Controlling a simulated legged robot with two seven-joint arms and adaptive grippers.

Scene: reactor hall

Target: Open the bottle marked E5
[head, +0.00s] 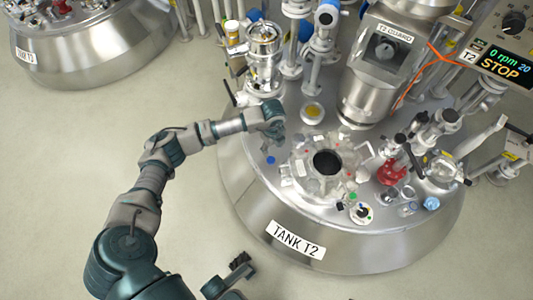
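I cannot read the mark E5 anywhere. A small white and yellow container (232,32) stands at the upper left of tank T2; its label is too small to read. My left gripper (275,131) is over the left part of the tank T2 lid (290,205), left of the open round port (327,163). Its fingers are small and partly hidden by the wrist, so I cannot tell whether they are open or shut. I see no bottle in it. A dark part at the bottom edge (238,272) appears to be my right gripper, mostly cut off.
Steel fittings and pipes crowd the back of the lid, with the T2 guard housing (385,50) and an orange cable (415,78). A red valve (391,172) and glass-topped fitting (442,170) stand at right. Tank T3 (85,50) is upper left. Floor between tanks is clear.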

